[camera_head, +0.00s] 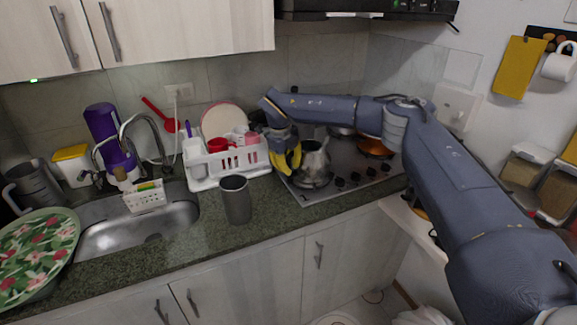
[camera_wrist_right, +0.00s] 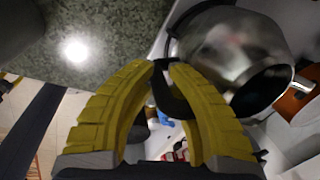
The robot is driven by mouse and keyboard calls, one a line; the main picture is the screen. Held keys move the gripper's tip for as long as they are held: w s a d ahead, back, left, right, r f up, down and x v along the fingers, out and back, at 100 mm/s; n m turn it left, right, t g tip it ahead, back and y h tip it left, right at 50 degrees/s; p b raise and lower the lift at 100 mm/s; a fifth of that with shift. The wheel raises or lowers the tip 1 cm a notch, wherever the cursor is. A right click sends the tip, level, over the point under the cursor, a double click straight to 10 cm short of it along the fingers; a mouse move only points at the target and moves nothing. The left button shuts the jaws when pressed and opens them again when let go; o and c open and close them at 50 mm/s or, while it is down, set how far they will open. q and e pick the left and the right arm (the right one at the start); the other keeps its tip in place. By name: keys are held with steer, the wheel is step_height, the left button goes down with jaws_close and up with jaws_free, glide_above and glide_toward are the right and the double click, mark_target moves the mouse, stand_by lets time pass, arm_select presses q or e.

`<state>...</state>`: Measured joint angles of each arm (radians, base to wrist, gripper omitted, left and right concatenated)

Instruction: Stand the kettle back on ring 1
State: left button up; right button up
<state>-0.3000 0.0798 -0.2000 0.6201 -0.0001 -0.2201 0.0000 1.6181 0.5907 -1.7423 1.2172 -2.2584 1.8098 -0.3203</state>
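The kettle (camera_head: 314,164) is a shiny metal pot with a black handle, at the left front of the hob (camera_head: 345,178). In the right wrist view, the kettle (camera_wrist_right: 232,50) fills the upper right, with its dark handle (camera_wrist_right: 172,95) between my yellow fingertips. My right gripper (camera_head: 290,160) is at the kettle's left side, and its fingers (camera_wrist_right: 166,68) close on the handle. The kettle looks roughly upright. I cannot tell whether its base touches the hob, and the ring under it is hidden. No ring number is readable. My left gripper is not in view.
A white dish rack (camera_head: 228,164) stands left of the hob. A dark grey cup (camera_head: 235,200) is on the counter in front of it. An orange pan (camera_head: 374,147) is at the back right of the hob. Black knobs (camera_head: 355,177) line the hob's right front.

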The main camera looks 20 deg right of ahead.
steer(key=o, duration=0.3)
steer(key=shift+r, duration=0.1)
steer(key=v, duration=1.2)
steer(key=shift+r, duration=0.3)
steer(key=shift+s, duration=0.1)
